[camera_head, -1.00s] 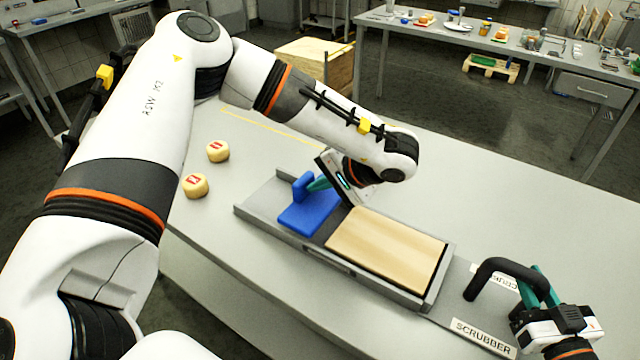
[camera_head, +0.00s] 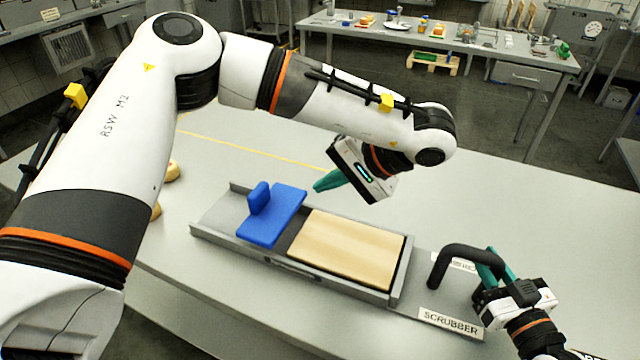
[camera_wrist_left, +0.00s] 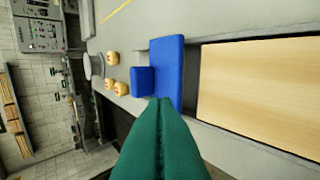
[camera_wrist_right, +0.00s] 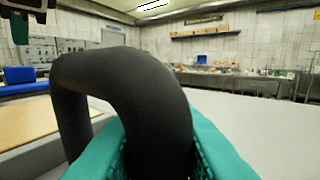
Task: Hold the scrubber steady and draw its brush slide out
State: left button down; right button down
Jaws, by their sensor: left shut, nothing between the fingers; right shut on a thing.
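The scrubber is a long grey tray (camera_head: 210,232) with a pale wooden board (camera_head: 350,248) and a black arched handle (camera_head: 470,250) at its right end. The blue brush slide (camera_head: 268,232), with an upright blue tab (camera_head: 259,197), sits in the tray left of the board; a dark gap separates them. My left gripper (camera_head: 318,186) is shut and empty, above and behind the slide's right end, apart from it. The left wrist view shows its green fingers together (camera_wrist_left: 162,125), near the slide (camera_wrist_left: 166,70). My right gripper (camera_head: 486,264) is shut around the handle (camera_wrist_right: 150,100).
The table behind the tray is clear. A far bench (camera_head: 440,45) holds dishes.

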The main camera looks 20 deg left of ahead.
jog(key=c, duration=0.6)
grip_release()
jog(key=shift+s, duration=0.1)
jog(key=shift+p+v, duration=0.45)
jog(key=shift+v, duration=4.35)
jog(key=shift+s+d, duration=0.45)
jog(key=shift+s, duration=0.05)
jog(key=shift+v, duration=6)
